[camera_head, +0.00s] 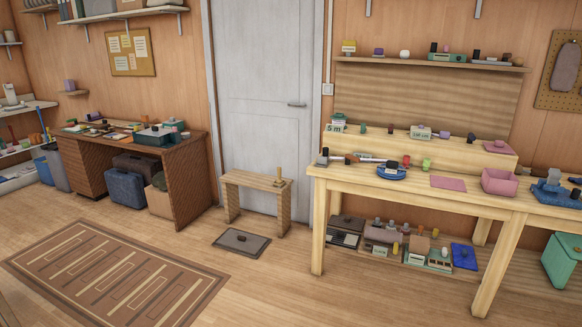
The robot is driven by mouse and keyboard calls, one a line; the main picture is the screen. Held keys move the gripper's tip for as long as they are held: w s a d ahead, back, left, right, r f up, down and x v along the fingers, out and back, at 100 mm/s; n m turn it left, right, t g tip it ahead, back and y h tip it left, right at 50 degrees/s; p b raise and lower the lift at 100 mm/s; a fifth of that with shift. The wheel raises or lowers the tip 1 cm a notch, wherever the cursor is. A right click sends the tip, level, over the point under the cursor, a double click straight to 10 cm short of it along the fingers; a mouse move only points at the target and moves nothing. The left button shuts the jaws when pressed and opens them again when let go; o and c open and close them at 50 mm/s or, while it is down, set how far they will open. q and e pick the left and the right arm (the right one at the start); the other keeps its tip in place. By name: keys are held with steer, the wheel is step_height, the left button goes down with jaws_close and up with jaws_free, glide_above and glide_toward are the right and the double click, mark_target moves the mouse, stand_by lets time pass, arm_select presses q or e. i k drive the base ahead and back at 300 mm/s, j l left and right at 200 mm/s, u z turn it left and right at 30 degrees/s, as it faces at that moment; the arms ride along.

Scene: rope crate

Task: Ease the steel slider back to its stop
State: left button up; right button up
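I cannot pick out the steel slider for certain in this wide head view. A long, thin grey and brown thing (352,159) lies near the left end of the pale workbench (420,190), too small to tell what it is. A low wooden stand (255,181) with a short upright post stands in front of the door. A dark grey plate (241,242) with a small dark piece on it lies on the floor before the stand. Neither of my grippers is in view.
A blue round dish (391,173), a pink mat (448,183) and a pink bin (500,183) are on the workbench. A cluttered brown desk (190,185) stands at the left. A patterned rug (115,275) lies on the floor. The floor between rug and workbench is mostly clear.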

mark_target(322, 161)
steer(key=i, duration=2.05)
